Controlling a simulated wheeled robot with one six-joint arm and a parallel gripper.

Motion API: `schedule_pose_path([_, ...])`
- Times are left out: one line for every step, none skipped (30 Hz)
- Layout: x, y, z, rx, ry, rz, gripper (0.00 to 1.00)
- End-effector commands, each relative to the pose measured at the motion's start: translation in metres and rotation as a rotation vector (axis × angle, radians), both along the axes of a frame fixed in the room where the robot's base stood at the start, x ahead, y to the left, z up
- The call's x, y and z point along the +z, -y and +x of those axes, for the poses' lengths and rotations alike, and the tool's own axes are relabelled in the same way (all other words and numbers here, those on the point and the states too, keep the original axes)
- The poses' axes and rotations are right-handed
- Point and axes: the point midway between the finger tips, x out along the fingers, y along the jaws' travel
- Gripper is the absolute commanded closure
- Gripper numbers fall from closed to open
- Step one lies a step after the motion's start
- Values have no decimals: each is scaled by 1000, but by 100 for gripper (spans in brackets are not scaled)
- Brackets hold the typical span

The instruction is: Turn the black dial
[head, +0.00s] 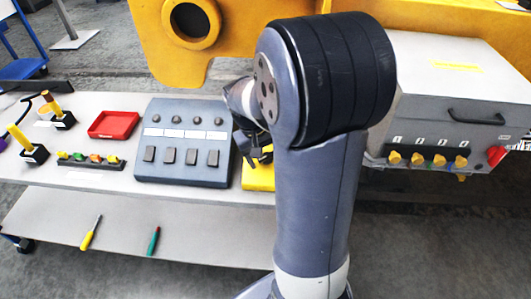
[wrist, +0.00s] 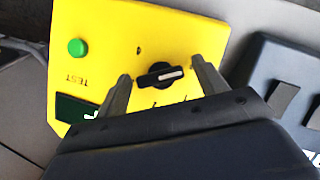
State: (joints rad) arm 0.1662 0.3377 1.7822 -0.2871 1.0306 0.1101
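The black dial (wrist: 158,75) sits on a yellow panel (wrist: 110,30) in the wrist view. A pale line marks its handle, which lies nearly level in the picture. My gripper (wrist: 160,72) is open, with one finger on the left of the dial and one on the right. Gaps show between the fingertips and the dial; I cannot tell how far above the panel they are. In the head view my gripper (head: 254,155) is over the yellow panel (head: 258,180), and my arm hides the dial there.
A green button (wrist: 77,47) is on the yellow panel beside TEST lettering. A grey switch box (head: 182,143) stands close to the left on the bench. Further left are a red tray (head: 114,125) and knob blocks. A grey cabinet (head: 465,95) with yellow knobs stands to the right.

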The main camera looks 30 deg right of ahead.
Motion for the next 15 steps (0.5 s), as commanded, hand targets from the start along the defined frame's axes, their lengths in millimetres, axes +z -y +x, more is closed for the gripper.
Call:
schedule_pose_path([0, 0, 0, 0, 0, 0, 37])
schedule_pose_path([0, 0, 0, 0, 0, 0, 39])
schedule_pose_path([0, 0, 0, 0, 0, 0, 42])
schedule_pose_path([0, 0, 0, 0, 0, 0, 45])
schedule_pose_path([0, 0, 0, 0, 0, 0, 47])
schedule_pose_path([0, 0, 0, 0, 0, 0, 51])
schedule_pose_path([0, 0, 0, 0, 0, 0, 53])
schedule_pose_path([0, 0, 0, 0, 0, 0, 55])
schedule_pose_path([0, 0, 0, 0, 0, 0, 59])
schedule_pose_path([0, 0, 0, 0, 0, 0, 61])
schedule_pose_path([0, 0, 0, 0, 0, 0, 64])
schedule_pose_path([0, 0, 0, 0, 0, 0, 67])
schedule_pose_path([0, 0, 0, 0, 0, 0, 69])
schedule_pose_path([0, 0, 0, 0, 0, 0, 72])
schedule_pose_path([0, 0, 0, 0, 0, 0, 75])
